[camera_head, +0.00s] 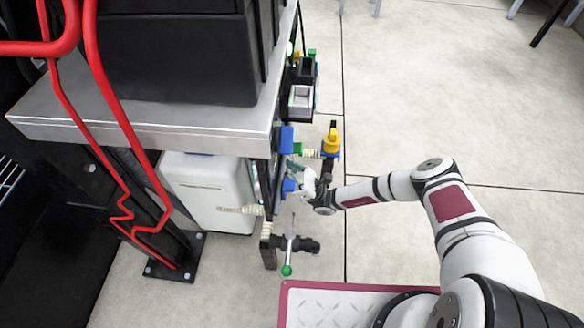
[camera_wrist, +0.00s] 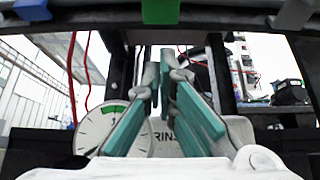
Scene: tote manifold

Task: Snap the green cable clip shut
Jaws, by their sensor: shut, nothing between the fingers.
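A round gauge (camera_wrist: 101,125) is behind my fingers. A yellow-topped valve (camera_head: 331,140) and a green-tipped handle (camera_head: 287,269) stick out nearby. The floor at right is mostly clear.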

